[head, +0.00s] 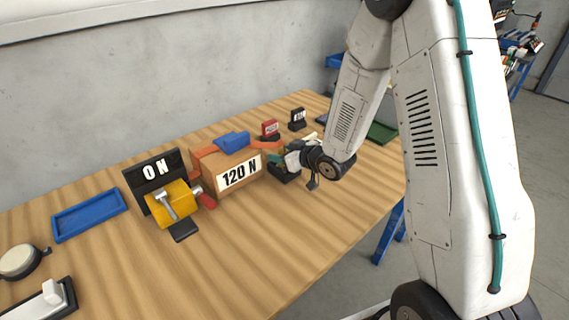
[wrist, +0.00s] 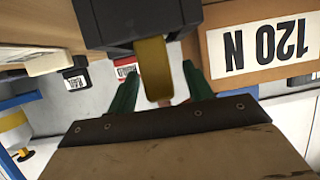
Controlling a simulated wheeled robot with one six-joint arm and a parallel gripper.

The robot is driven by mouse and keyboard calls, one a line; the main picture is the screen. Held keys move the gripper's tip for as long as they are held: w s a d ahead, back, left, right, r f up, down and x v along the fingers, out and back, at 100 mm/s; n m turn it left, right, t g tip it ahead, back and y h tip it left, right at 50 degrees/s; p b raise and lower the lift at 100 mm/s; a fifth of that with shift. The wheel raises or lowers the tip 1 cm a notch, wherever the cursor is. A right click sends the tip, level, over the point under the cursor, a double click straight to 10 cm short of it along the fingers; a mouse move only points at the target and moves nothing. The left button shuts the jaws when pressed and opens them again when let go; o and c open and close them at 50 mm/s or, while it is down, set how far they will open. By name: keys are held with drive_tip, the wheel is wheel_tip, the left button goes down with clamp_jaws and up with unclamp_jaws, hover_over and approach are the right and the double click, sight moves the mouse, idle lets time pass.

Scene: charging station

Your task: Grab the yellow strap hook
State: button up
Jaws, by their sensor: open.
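In the wrist view, a yellow strap hook (wrist: 153,72) hangs from a dark block (wrist: 135,22). It reaches down between the two green fingers of my gripper (wrist: 160,68). The fingers are open, one on each side of the strap, with visible gaps. I cannot tell how deep the strap sits between them. In the head view, my gripper (head: 287,163) is low over the table, just right of the box marked 120 N (head: 238,174). The strap cannot be made out there.
The 120 N box stands close beside my gripper. A yellow device with a metal handle (head: 172,203), an ON sign (head: 154,168) and a blue tray (head: 88,214) are farther left. Small red (head: 270,129) and black (head: 297,119) signs stand behind. The front table edge is clear.

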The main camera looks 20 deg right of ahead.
drive_tip(key=shift+w+a+f, duration=0.25)
drive_tip(key=shift+w, duration=0.25)
clamp_jaws()
drive_tip(key=shift+r, duration=0.1)
